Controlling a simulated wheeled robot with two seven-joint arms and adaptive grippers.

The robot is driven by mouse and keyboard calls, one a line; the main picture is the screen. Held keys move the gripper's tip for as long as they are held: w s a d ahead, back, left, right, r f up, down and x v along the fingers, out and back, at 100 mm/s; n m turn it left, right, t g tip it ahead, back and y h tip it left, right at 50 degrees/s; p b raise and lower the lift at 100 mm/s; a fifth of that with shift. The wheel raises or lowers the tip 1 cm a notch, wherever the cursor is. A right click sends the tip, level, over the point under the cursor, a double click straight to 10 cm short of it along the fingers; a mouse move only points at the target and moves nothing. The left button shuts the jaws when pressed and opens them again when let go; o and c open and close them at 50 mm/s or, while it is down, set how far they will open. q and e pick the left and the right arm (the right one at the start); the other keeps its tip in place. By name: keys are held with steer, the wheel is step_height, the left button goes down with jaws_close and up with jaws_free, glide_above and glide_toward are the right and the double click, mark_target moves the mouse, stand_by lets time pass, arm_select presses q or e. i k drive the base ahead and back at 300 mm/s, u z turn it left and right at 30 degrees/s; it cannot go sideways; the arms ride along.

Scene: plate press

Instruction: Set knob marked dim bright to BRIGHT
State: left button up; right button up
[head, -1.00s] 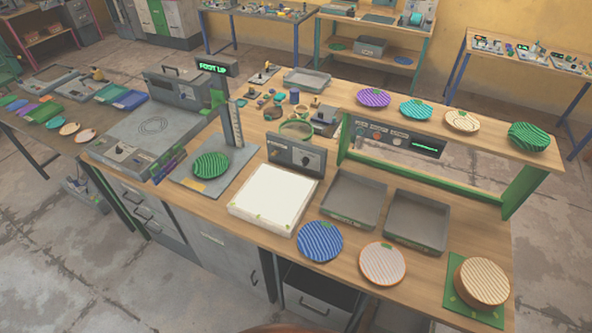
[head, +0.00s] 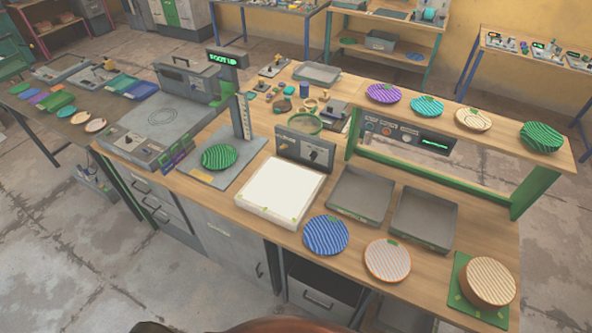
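A dark upright panel (head: 291,151) stands at the back edge of a white, bright light box (head: 276,193) on the wooden bench. A knob (head: 318,155) with a pale pointer sits on the right part of this panel, with a smaller control to its left. The lettering on the panel is too small to read, so I cannot tell which knob is marked dim bright or which end its pointer faces. Neither of my grippers is in view, and nothing touches the panel.
Two grey trays (head: 394,189) lie right of the light box. A blue striped plate (head: 326,236) and a pale striped plate (head: 388,261) lie in front of them. A green striped plate (head: 219,156) sits on a grey stand at left. A shelf with plates stands behind.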

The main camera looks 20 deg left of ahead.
mark_target(313, 155)
steer(key=u, duration=2.85)
steer(key=i, duration=2.05)
steer(key=z, duration=3.05)
